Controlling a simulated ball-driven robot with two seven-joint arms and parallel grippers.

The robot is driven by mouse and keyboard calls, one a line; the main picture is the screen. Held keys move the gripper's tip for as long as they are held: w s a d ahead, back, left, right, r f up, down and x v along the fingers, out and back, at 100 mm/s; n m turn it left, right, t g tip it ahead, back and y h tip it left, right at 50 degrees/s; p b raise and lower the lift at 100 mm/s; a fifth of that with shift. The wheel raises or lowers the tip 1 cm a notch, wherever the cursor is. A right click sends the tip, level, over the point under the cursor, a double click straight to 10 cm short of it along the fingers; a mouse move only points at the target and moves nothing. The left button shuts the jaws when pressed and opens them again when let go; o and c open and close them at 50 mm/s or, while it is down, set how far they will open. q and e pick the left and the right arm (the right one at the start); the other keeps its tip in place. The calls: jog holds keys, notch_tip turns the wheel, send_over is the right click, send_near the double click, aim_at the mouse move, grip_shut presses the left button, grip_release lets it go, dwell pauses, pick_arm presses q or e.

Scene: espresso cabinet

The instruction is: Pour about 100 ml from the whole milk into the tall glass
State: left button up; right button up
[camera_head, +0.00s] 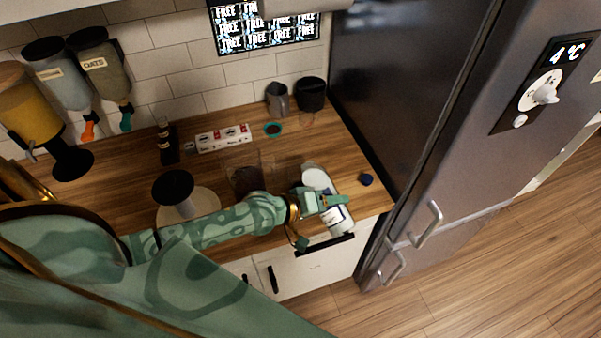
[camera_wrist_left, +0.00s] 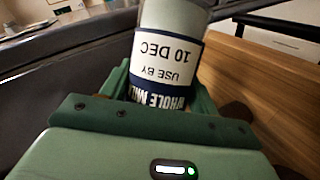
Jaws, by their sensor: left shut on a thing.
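The whole milk bottle (camera_head: 337,217) is white with a dark blue band, near the right front of the wooden counter. My left gripper (camera_head: 322,203) is shut around it. In the left wrist view the bottle (camera_wrist_left: 172,20) stands between the green fingers (camera_wrist_left: 160,95), its label reading "WHOLE MILK" and "USE BY 10 DEC" upside down. Its exact tilt is hard to judge. A clear glass-like vessel (camera_head: 243,170) stands left of the bottle, partly behind my left arm; I cannot tell surely that it is the tall glass. My right gripper is not in view.
A dark blue cap (camera_head: 367,180) lies on the counter right of the bottle. A grey jug (camera_head: 277,98) and a black canister (camera_head: 311,93) stand at the back. A red-and-white carton (camera_head: 222,138) and a dark bottle (camera_head: 166,145) stand farther left. The fridge (camera_head: 440,130) bounds the right.

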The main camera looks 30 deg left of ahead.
pick_arm(q)
jog(key=shift+b, duration=0.35)
jog(key=shift+r+n+h+b, duration=0.3)
jog(key=shift+r+n+h, duration=0.1)
dwell(0.6)
jog(key=shift+s+d+r+b, duration=0.15)
jog(key=shift+d+r+b, duration=0.05)
jog(key=shift+r+b, duration=0.15)
dwell(0.4)
jog(key=shift+r+n, duration=0.15)
jog(key=shift+n, duration=0.15)
jog(key=shift+r, duration=0.15)
jog(key=shift+a+h, duration=0.15)
jog(key=shift+h, duration=0.25)
jog(key=shift+r, duration=0.15)
jog(key=shift+r+n, duration=0.1)
jog(key=shift+n, duration=0.2)
